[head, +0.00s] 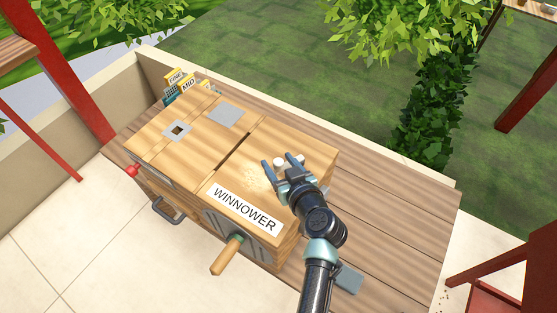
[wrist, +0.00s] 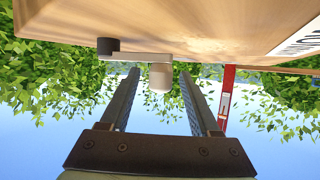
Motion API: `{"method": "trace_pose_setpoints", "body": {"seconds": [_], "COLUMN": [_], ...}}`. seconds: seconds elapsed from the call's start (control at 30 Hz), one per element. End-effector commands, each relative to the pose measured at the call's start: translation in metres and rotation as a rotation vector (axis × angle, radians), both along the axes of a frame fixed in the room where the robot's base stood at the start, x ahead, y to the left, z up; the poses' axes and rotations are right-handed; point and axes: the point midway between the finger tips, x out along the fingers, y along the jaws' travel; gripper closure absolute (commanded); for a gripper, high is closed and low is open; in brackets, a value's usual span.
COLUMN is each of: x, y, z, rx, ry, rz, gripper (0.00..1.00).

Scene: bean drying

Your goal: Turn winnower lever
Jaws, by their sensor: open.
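The winnower (head: 175,150) is a wooden box lying on a slatted wooden table, with a white WINNOWER label. In the wrist view, a lever (wrist: 135,59) on the winnower's wooden face (wrist: 200,25) has a dark round hub (wrist: 108,46), a flat pale arm and a whitish cylindrical knob (wrist: 160,77). My gripper (wrist: 160,85) is open, with its two dark fingers on either side of the knob and visible gaps beside it. In the head view, my gripper (head: 281,163) is over the winnower's right part, with a whitish piece between the fingers.
A wooden handle (head: 225,255) with a green base sticks out of the front. A red knob (head: 132,170) and a grey pull handle (head: 165,212) are at the left. FINE and MID cards (head: 182,82) stand behind. The table's right side (head: 400,220) is mostly clear.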

Motion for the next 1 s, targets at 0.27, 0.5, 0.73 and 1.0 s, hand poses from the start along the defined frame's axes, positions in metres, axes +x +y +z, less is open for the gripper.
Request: {"method": "trace_pose_setpoints", "body": {"seconds": [0.27,0.5,0.73,1.0], "x": [0.0038,0.0035,0.0034,0.0034], "y": [0.0021,0.0020,0.0019,0.0019], "z": [-0.0016,-0.0016,-0.0016,-0.0017], "rx": [0.000,0.000,0.000,0.001], "ry": [0.000,0.000,0.000,0.000], "rz": [0.000,0.000,0.000,0.000], "gripper": [0.37,0.60,1.00,1.00]}}
